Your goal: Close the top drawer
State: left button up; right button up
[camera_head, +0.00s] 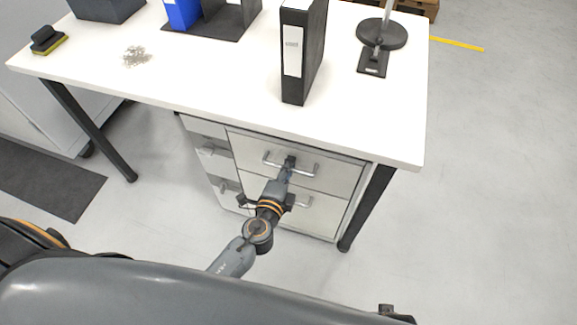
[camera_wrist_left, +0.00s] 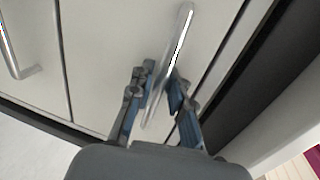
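The top drawer (camera_head: 335,178) is the upper grey front of a drawer unit under the white desk. It has a silver bar handle (camera_head: 311,172). Its front looks about flush with the lower drawer, though I cannot tell exactly how far it stands out. My left gripper (camera_head: 290,162) reaches up to the middle of this handle. My right gripper does not show.
The lower drawer (camera_head: 325,217) has its own handle. Dark desk legs (camera_head: 371,205) stand beside the unit. On the white desk (camera_head: 215,85) are a black binder (camera_head: 308,50), a lamp-like stand (camera_head: 382,34) and a brush (camera_head: 46,40). The floor on the right is clear.

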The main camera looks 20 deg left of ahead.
pick_arm(q)
jog(key=s+r, duration=0.2)
jog(key=s, duration=0.9)
jog(key=shift+s+a+r, duration=0.15)
jog(key=shift+s+a, duration=0.05)
jog(key=shift+s, duration=0.2)
